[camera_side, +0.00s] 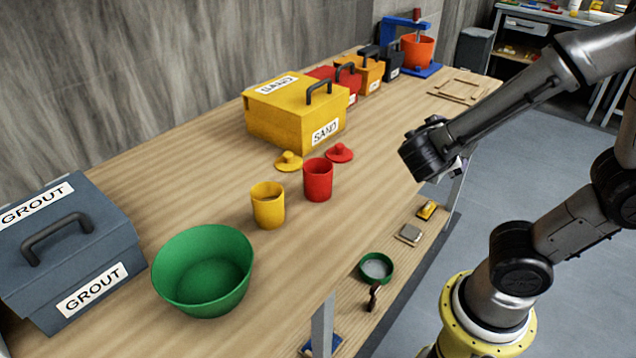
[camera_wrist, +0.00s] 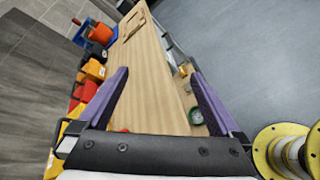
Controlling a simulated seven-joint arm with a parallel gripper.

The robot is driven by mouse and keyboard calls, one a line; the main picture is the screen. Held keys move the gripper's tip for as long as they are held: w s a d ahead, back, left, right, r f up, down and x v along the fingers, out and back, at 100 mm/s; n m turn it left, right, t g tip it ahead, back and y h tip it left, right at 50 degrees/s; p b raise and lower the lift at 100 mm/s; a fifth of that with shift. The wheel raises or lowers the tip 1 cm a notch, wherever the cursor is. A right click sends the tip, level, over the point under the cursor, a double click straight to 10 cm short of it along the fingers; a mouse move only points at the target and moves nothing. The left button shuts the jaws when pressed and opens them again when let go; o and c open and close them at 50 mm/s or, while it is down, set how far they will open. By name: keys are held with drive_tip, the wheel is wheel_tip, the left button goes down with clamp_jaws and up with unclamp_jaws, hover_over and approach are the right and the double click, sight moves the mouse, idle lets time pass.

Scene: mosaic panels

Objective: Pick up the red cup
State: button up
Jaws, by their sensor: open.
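The red cup (camera_side: 318,182) stands upright and open on the wooden workbench, just right of a yellow cup (camera_side: 268,206). My gripper (camera_wrist: 160,74) is open in the wrist view, with its two purple fingers spread wide and nothing between them but the view of the bench. In the side view my wrist is up and to the right of the red cup, well apart from it, and the fingers are mostly hidden there. A small red patch at the gripper's base in the wrist view may be the cup or the lid; I cannot tell.
A red lid (camera_side: 340,153) and yellow lid (camera_side: 288,161) lie behind the cups. A yellow SAND box (camera_side: 290,118) stands behind them. A green bowl (camera_side: 203,272) and a grey GROUT box (camera_side: 70,245) are at left. The bench right of the red cup is clear.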

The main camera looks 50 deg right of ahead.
drive_tip(key=w+a+f+n+t+h, duration=0.1)
drive_tip(key=w+a+n+t+h, duration=0.1)
drive_tip(key=w+a+n+t, duration=0.45)
drive_tip(key=n+t+y, duration=0.7)
drive_tip(key=n+t, duration=0.1)
drive_tip(key=n, duration=0.6)
approach(326, 176)
drive_tip(key=shift+s+d, duration=0.3)
drive_tip(key=shift+d, duration=0.1)
drive_tip(key=shift+a+n, duration=0.35)
drive_tip(key=shift+a, duration=0.05)
drive_tip(key=x, duration=0.8)
drive_tip(key=shift+w, duration=0.25)
drive_tip(key=shift+a+x, duration=0.15)
drive_tip(key=shift+x, duration=1.15)
drive_tip(key=shift+a+x, duration=0.15)
drive_tip(key=shift+x, duration=1.2)
drive_tip(key=shift+w+f, duration=0.1)
drive_tip(key=c, duration=1.4)
